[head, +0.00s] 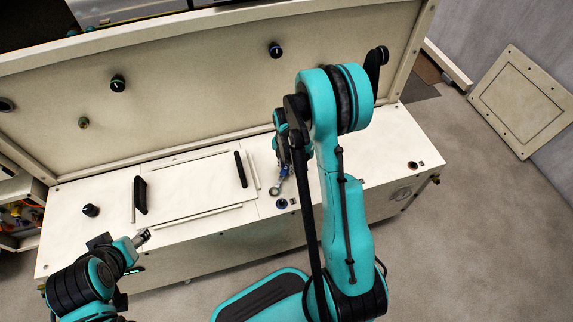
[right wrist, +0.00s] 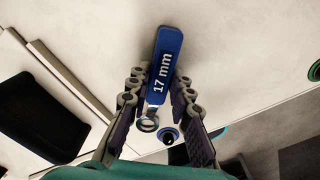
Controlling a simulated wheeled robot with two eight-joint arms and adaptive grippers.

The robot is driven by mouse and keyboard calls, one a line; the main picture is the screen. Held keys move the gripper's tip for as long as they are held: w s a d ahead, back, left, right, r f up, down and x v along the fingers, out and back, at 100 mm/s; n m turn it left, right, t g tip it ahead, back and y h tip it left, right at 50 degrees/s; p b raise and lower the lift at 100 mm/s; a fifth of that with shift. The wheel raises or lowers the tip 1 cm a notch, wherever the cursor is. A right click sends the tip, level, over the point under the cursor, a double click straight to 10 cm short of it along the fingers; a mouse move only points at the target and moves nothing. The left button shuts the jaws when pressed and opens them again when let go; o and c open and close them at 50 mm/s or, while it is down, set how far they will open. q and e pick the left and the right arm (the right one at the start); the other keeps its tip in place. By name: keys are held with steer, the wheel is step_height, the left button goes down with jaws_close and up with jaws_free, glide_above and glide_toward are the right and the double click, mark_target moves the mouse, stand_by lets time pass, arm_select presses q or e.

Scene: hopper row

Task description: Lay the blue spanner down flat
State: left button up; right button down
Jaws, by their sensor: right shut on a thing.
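The blue spanner (right wrist: 165,62), marked "17 mm", lies between the fingers of my right gripper (right wrist: 158,98) in the right wrist view, with its metal ring end (right wrist: 148,123) showing. My right gripper is shut on it. In the head view the spanner (head: 275,189) hangs below my right gripper (head: 283,160), over the pale bench top; my arm hides part of the gripper. I cannot tell whether the spanner touches the surface. My left gripper (head: 141,238) is at the bench's front edge at left, apart from the spanner; its jaws are too small to read.
The pale bench top (head: 340,185) carries a panel (head: 188,192) with two black handles, left of the spanner. A blue-ringed black knob (head: 281,203) is close to the spanner's ring end. A black knob (head: 91,210) stands at left. A tilted panel (head: 200,75) with knobs rises behind.

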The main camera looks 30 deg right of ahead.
steer(key=c, duration=1.3)
jaws_free()
steer(key=shift+r, duration=0.1)
step_height(320, 180, up, 12)
steer(key=shift+f, duration=0.1)
